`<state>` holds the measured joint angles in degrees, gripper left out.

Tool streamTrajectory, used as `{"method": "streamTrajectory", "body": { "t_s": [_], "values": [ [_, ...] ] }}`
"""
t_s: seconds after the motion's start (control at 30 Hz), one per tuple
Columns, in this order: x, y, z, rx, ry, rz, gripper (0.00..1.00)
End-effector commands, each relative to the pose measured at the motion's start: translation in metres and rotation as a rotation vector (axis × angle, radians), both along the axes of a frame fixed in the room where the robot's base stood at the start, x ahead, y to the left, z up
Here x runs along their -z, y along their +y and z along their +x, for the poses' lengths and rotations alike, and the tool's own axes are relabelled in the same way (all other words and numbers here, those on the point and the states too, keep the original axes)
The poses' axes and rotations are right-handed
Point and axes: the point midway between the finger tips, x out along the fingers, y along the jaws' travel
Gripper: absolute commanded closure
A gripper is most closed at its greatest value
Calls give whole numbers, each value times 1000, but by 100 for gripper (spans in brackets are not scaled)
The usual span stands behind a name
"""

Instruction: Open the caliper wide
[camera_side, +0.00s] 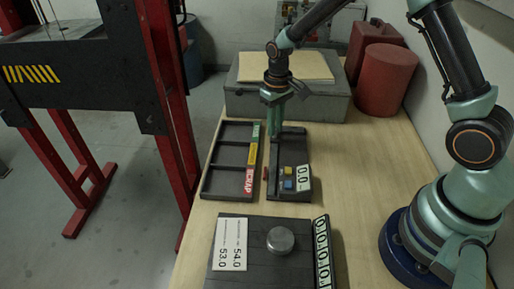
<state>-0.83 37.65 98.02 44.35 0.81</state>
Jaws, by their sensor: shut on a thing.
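The caliper (289,158) is a dark instrument lying on the wooden bench in the middle. It has a white display reading 0.0 and small blue and yellow buttons at its near end. A small red part shows at its left side. My gripper (276,129) points straight down at the far end of the caliper and is shut on a part of it. Which part is between the fingers is too small to tell. The fingers hide some of the caliper's far end.
A dark tray (205,188) with three compartments and green, yellow and red SCRAP labels lies close to the left. In front, a dark plate (258,262) holds a round metal disc (281,240) and a number card. A grey box (238,101) and red containers (385,80) stand behind.

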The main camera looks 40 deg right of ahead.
Motion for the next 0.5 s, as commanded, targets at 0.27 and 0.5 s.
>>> {"method": "streamTrajectory", "body": {
  "t_s": [0.27, 0.5],
  "values": [
    [-2, 26, -25, -4, 0, 0, 100],
    [-1, 50, -48, -2, -3, 0, 100]
  ]
}}
